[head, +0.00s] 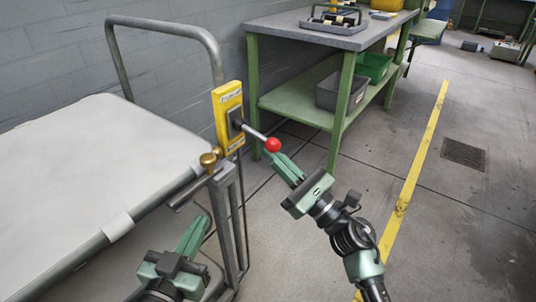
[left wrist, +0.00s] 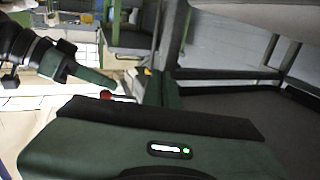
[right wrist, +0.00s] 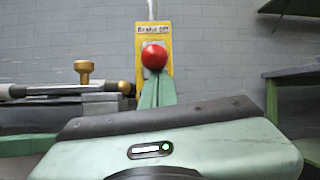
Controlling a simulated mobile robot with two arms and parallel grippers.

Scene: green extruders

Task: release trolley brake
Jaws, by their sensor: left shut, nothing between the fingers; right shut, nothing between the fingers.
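The trolley (head: 95,150) has a pale flat deck and a grey tube handle at the left. A yellow brake panel (head: 228,105) stands at its corner, with a lever ending in a red knob (head: 272,145) that points right. My right gripper (head: 269,155) is shut and empty, its fingertips right at the knob; I cannot tell if they touch. In the right wrist view the red knob (right wrist: 154,56) shows just above the fingertips, before the yellow panel (right wrist: 153,31). My left gripper (head: 205,220) is shut and empty, low beside the trolley frame.
A brass knob (head: 208,160) sticks up on the trolley corner left of the panel. A green-legged workbench (head: 300,32) stands behind, with a grey bin (head: 341,92) and a green bin (head: 373,68) on its shelf.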

